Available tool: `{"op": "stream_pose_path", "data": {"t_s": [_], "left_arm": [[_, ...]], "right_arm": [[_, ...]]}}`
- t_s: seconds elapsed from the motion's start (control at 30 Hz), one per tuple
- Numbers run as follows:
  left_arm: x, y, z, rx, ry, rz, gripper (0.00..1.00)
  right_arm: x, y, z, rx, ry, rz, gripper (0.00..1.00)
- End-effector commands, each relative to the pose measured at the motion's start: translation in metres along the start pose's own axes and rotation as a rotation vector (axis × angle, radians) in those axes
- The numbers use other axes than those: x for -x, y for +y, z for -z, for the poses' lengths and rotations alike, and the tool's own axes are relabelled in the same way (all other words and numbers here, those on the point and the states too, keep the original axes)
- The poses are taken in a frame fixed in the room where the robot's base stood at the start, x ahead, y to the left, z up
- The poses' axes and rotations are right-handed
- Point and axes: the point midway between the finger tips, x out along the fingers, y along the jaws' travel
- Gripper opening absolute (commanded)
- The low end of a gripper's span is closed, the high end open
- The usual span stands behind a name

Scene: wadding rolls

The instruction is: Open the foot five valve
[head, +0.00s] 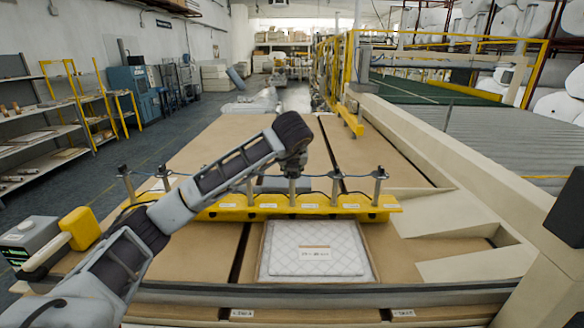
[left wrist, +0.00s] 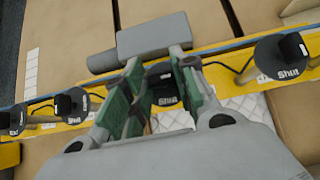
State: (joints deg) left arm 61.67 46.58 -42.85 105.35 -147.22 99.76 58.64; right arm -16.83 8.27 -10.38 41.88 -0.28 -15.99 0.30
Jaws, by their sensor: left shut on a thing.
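A yellow bar (head: 285,205) carries a row of upright feet, each topped by a valve. My left gripper (head: 292,172) reaches down onto a foot near the middle of the row. In the left wrist view, its green-padded fingers (left wrist: 152,98) are shut on the black handle of a valve (left wrist: 165,98), whose dark disc partly shows between them. Neighbouring valves, one to the right (left wrist: 283,58) and one to the left (left wrist: 72,106), have dark discs; the right one reads "Shut". The bar's small labels are too small to read, so I cannot tell the foot's number. My right gripper is out of view.
A white quilted pad (head: 315,262) with a label lies in a recess in front of the bar. Brown boards (head: 195,258) lie around it. A grey box with a yellow part (head: 80,228) stands at the left. Blue hose runs along the feet.

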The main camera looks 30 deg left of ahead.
Motion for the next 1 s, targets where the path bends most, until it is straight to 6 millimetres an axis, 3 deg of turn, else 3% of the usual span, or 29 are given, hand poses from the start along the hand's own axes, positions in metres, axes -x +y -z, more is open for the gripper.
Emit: {"op": "stream_pose_path", "data": {"t_s": [0.23, 0.27, 0.43, 0.77, 1.0], "left_arm": [[0.0, 0.0, -0.001, 0.002, -0.001, 0.0, 0.04], [0.0, 0.0, -0.001, 0.002, -0.001, 0.0, 0.29], [0.0, 0.0, -0.001, 0.001, 0.0, 0.001, 0.49], [0.0, 0.0, 0.0, 0.0, 0.0, 0.001, 0.49], [0.011, 0.0, 0.0, -0.001, 0.0, 0.003, 0.49]], "right_arm": [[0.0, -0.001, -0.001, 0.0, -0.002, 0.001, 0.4], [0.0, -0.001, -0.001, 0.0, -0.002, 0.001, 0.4], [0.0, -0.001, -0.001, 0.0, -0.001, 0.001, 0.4], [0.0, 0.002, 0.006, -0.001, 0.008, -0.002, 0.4], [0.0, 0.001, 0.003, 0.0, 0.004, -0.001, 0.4]]}}
